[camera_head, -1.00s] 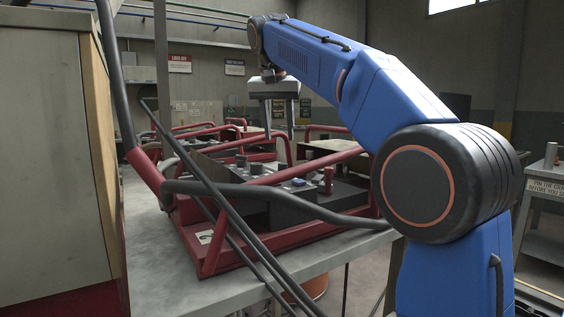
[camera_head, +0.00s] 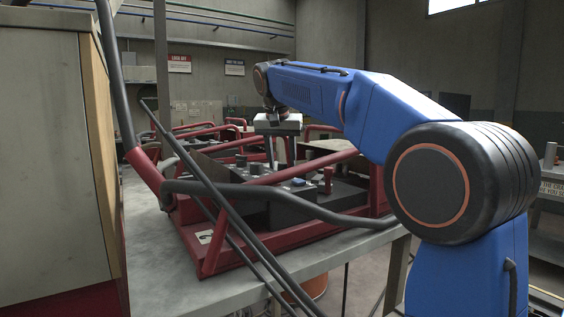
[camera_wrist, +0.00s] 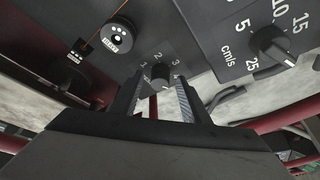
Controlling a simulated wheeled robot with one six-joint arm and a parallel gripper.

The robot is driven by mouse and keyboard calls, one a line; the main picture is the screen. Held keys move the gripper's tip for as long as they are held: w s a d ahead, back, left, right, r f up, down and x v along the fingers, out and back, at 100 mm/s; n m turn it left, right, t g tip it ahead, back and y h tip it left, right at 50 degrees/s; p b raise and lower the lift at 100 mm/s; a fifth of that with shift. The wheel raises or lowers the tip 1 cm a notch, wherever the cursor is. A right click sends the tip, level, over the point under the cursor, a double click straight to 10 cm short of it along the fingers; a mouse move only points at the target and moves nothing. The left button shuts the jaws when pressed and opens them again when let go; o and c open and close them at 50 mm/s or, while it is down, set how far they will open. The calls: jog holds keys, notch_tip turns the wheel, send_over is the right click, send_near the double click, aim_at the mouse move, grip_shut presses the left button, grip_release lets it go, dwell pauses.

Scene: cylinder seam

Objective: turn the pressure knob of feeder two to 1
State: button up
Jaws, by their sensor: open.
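The small black knob (camera_wrist: 160,74) with the marks 1, 2 and 3 around it is on a dark panel in the wrist view. The mark it points to is not clear. My gripper (camera_wrist: 160,92) is open, with one finger on each side of the knob in that view; I cannot tell whether they touch it. In the head view my gripper (camera_head: 279,152) points down over the dark feeder panel inside a red tube frame (camera_head: 225,262). A white number plate (camera_head: 205,237) is on the frame's near corner; its number is hard to read.
A larger dial (camera_wrist: 271,46) marked cm/s is at the right of the panel, and round counters (camera_wrist: 118,40) are at the left. Red tubes and dark hoses (camera_head: 265,194) cross in front of the panel. A grey cabinet (camera_head: 52,160) stands at the left.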

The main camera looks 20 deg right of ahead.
jog(key=shift+c, duration=0.7)
jog(key=c, duration=0.9)
jog(key=shift+n, duration=0.4)
jog(key=n, duration=0.1)
jog(key=n+y, duration=0.1)
jog(key=n, duration=0.1)
jog(key=n+y, duration=0.1)
jog(key=shift+d+n, duration=0.25)
jog(key=shift+n, duration=0.05)
jog(key=n+y, duration=0.1)
jog(key=n, duration=0.2)
jog(key=n+y, duration=0.1)
jog(key=n, duration=0.2)
jog(key=shift+d, duration=0.2)
jog(key=n, duration=0.2)
jog(key=n+g+y, duration=0.1)
jog(key=n, duration=0.1)
jog(key=n+g+y, duration=0.1)
jog(key=n, duration=0.1)
jog(key=shift+w+d+n, duration=0.1)
jog(key=shift+w+n, duration=0.15)
jog(key=shift+n, duration=0.15)
jog(key=n+g, duration=0.1)
jog(key=n, duration=0.2)
jog(key=n+g, duration=0.1)
jog(key=n, duration=0.2)
jog(key=shift+w+n+g, duration=0.2)
jog(key=shift+n+g, duration=0.1)
jog(key=shift+y, duration=0.3)
